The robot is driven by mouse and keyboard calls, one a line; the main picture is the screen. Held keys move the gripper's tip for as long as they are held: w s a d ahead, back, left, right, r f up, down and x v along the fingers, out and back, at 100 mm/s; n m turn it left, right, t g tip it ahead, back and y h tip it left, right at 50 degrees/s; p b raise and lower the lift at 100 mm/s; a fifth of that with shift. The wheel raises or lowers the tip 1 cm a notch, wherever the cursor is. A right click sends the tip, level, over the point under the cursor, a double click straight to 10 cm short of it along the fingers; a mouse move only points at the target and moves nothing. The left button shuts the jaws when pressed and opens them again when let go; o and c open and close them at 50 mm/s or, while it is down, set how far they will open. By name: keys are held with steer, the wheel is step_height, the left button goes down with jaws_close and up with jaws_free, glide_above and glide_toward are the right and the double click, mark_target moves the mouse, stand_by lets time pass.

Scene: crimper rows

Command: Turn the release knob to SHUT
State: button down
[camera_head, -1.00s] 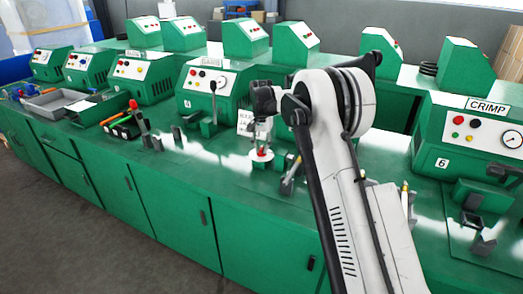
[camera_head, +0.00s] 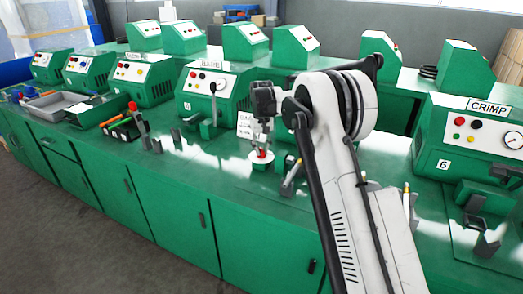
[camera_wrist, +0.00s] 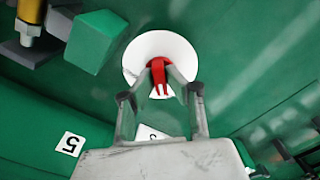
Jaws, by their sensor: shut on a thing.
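The release knob is a red handle (camera_wrist: 157,68) on a round white disc (camera_wrist: 138,52) in the wrist view.
A green machine (camera_head: 205,92) with an upright lever stands behind and left of the knob. A CRIMP machine (camera_head: 475,135) is at the right. A grey bracket-like part (camera_head: 291,178) is close to the knob's right. Trays and tools (camera_head: 65,103) lie at the far left.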

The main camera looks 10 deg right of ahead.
mark_target(262, 150)
stand_by(0.3)
steer(key=c, duration=1.8)
jaws_free()
steer(key=shift+o, duration=0.2)
step_height(262, 150, up, 12)
steer(key=shift+s+r, duration=0.1)
